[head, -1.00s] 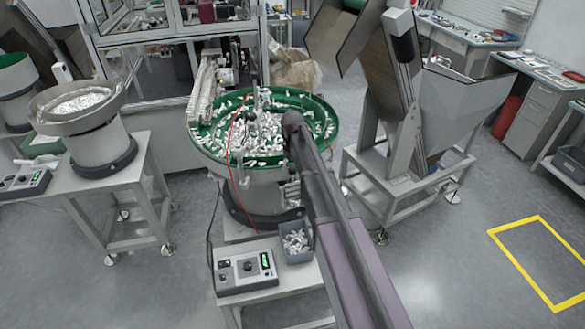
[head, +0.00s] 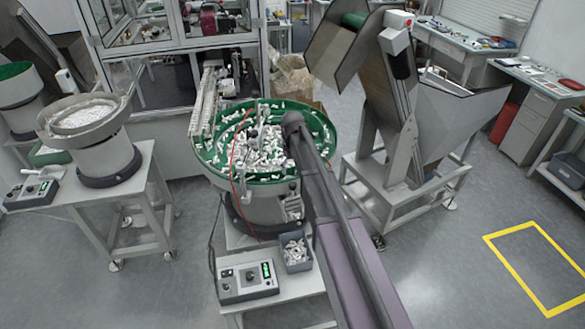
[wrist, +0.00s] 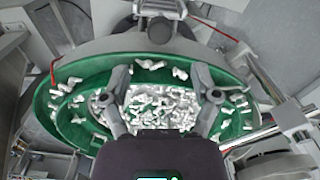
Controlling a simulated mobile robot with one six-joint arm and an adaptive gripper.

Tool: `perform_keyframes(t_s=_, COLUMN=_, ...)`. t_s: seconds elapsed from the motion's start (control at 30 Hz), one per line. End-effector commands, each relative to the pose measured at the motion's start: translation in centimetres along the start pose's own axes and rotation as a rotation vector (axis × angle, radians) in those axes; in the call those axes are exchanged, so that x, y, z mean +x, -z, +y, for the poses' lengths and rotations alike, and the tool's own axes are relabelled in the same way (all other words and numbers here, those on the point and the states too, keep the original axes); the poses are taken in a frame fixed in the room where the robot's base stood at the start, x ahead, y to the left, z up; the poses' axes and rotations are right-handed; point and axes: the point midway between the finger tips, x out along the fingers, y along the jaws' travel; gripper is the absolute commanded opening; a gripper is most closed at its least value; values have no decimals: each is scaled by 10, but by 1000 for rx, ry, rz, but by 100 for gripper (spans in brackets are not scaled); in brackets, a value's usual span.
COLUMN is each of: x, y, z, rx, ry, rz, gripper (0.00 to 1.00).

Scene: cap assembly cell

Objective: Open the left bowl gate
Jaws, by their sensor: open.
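The large green feeder bowl (head: 208,168) stands in the middle of the head view, full of white parts. A small metal fitting (head: 292,207) sits on its near side; I cannot tell whether it is the gate. In the wrist view the green bowl (wrist: 45,105) lies beneath my gripper (wrist: 161,80), which is open and empty, its two fingers apart above the parts. A grey metal fitting (wrist: 160,22) is at the bowl's upper edge there.
A smaller grey bowl (head: 103,150) stands on a table at left beside a control box (head: 30,190). In front of the green bowl are another control box (head: 247,282) and a grey bin (head: 297,265) of parts. A hopper (head: 455,115) stands right. Floor at lower right is clear.

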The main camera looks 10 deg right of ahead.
Motion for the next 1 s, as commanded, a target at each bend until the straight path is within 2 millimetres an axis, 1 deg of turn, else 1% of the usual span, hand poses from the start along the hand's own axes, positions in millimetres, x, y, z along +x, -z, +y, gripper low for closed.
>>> perform_keyframes(t_s=0.03, x=-5, y=0, z=0, rx=0, ry=0, rz=0, gripper=79)
perform_keyframes(t_s=0.2, x=-14, y=0, z=0, rx=0, ry=0, rz=0, gripper=79)
perform_keyframes(t_s=0.27, x=-4, y=-6, z=0, rx=5, ry=0, rz=0, gripper=79)
perform_keyframes(t_s=0.47, x=7, y=-20, z=-1, rx=25, ry=0, rz=0, gripper=79)
perform_keyframes(t_s=1.0, x=50, y=-74, z=-5, rx=100, ry=0, rz=0, gripper=79)
